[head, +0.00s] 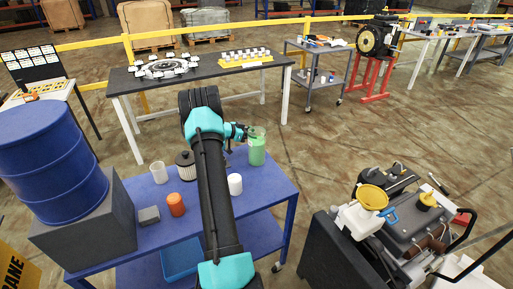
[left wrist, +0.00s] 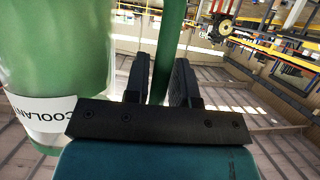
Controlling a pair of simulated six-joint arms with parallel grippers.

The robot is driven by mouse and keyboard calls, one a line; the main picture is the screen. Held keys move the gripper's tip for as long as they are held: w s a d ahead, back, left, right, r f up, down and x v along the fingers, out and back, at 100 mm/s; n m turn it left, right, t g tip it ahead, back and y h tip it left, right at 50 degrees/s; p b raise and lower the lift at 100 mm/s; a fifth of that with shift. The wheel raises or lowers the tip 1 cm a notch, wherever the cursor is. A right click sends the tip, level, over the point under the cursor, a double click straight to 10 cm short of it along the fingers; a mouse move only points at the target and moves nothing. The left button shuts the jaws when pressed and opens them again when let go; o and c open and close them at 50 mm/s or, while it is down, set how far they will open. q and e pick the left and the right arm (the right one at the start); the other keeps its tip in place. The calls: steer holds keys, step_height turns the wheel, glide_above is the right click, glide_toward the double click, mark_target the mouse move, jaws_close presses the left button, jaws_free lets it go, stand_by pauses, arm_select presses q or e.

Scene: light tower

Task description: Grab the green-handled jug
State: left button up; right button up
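The green jug (head: 257,147) shows at the far right corner of the blue cart, just right of my left gripper. I cannot tell whether its base touches the cart top. In the left wrist view its clear green body (left wrist: 55,55) fills the left side, with a white label reading COOLANT. Its green handle (left wrist: 168,40) runs down between the two dark fingers of my left gripper (left wrist: 161,80). My right gripper is not in view.
The blue cart (head: 262,192) also holds a white cup (head: 235,184), an orange container (head: 176,204), a pale beaker (head: 159,172), a filter (head: 185,165) and a grey block (head: 149,215). A blue drum (head: 50,160) stands left. An engine (head: 415,215) stands right.

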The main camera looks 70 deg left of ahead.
arm_select(q)
jaws_close()
steer(key=shift+r, duration=0.25)
stand_by(0.5)
steer(key=shift+r, duration=4.8)
